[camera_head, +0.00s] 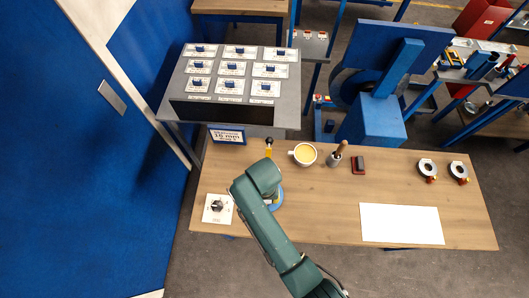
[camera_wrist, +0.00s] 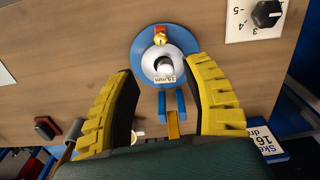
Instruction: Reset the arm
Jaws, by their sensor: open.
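In the head view my green arm reaches over the near left part of the wooden table, and it hides most of my gripper. In the wrist view my gripper (camera_wrist: 162,72) is open, with its two yellow ridged fingers spread wide apart and nothing between them held. A blue disc (camera_wrist: 143,47) with a pale centre lies in line with the gap, beyond the fingertips. A small yellow and red piece (camera_wrist: 160,37) sits at its far rim. In the head view the disc's blue edge (camera_head: 277,203) shows partly beside my arm.
A dial plate (camera_head: 217,209) lies left of my arm. A cup (camera_head: 303,154), a wooden-handled tool (camera_head: 337,154) and a dark red-edged block (camera_head: 359,166) stand to the right. A sign (camera_head: 227,135) and a switch panel (camera_head: 229,75) stand behind. A white sheet (camera_head: 402,224) lies front right.

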